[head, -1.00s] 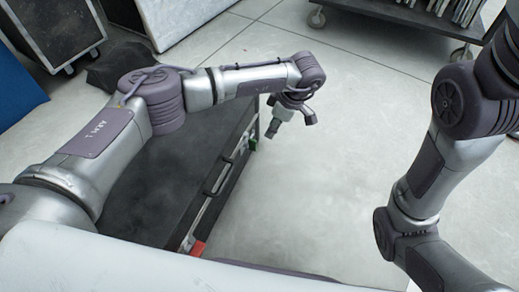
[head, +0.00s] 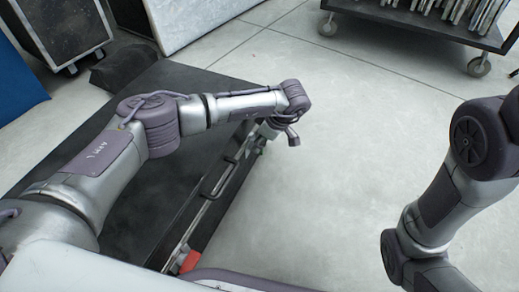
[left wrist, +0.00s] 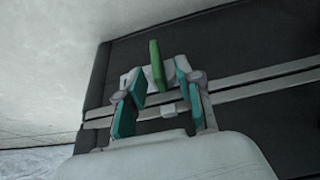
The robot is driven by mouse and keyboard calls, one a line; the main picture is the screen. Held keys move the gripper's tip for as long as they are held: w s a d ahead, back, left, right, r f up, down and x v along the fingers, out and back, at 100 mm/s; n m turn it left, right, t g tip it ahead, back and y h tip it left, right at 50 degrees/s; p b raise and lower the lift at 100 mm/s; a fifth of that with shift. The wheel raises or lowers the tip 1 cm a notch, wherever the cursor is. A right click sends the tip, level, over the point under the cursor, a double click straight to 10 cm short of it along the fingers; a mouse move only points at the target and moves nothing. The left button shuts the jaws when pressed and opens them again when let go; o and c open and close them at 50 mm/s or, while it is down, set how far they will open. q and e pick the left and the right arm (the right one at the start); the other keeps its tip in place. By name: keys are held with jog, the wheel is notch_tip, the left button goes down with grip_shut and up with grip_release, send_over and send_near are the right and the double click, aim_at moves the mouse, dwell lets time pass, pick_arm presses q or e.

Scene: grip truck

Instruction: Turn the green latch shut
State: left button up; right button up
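The green latch (left wrist: 157,66) stands up from the side of the black case in the left wrist view. My left gripper (left wrist: 156,88) is open, with one teal finger pad on each side of the latch. The latch appears between the pads near their tips, with gaps to both, so I see no grip on it. In the head view my left gripper (head: 267,130) is at the far end of the black case (head: 150,95), mostly hidden by its wrist. My right arm shows at the right, but its gripper is out of view.
A red latch (head: 188,262) is at the near end of the case's side. A dark handle (head: 215,185) and metal rails run along that side. The floor to the right of the case is clear. A wheeled cart (head: 410,20) stands at the back right.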

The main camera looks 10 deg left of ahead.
pick_arm(q)
jog(key=shift+a+f, duration=0.15)
jog(key=shift+f, duration=0.25)
jog(key=shift+r, duration=0.1)
grip_shut()
